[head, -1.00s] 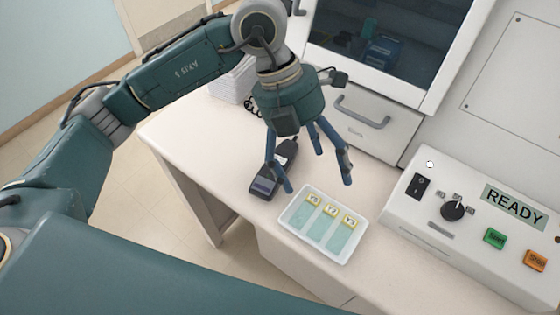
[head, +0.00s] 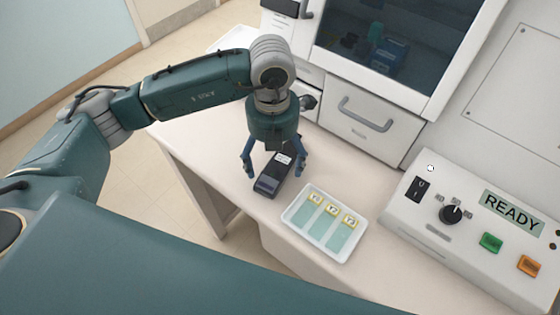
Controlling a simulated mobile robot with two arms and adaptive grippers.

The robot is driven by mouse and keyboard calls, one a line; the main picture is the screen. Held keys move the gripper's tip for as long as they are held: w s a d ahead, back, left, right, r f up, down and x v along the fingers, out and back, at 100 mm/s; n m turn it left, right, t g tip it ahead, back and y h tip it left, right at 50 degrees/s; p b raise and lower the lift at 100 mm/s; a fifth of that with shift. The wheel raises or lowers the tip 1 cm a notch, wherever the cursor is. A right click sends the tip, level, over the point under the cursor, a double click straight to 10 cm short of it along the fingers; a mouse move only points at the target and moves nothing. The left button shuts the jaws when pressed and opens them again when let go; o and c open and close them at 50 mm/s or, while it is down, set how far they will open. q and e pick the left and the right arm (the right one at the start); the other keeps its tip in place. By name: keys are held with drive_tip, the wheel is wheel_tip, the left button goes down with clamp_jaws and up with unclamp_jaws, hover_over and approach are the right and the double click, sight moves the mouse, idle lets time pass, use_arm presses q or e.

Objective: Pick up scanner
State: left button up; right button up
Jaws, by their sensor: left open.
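The scanner (head: 272,183) is a dark handheld device with a light label, lying on the white counter left of the slide tray. My left gripper (head: 275,172) is open over the scanner, pointing down, with its fingers on either side of it. The upper part of the scanner is partly hidden by the gripper. I cannot tell whether the fingers touch it. My right gripper is not in view.
A white tray (head: 290,216) with three labelled slides lies just right of the scanner. A control panel (head: 405,214) with a READY display stands at the right. A cabinet with a drawer (head: 352,128) stands behind. The counter's front edge is close to the scanner.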

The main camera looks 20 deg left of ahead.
use_arm(q)
drive_tip(key=shift+f, duration=0.75)
drive_tip(key=c, duration=1.4)
drive_tip(key=shift+r, duration=0.1)
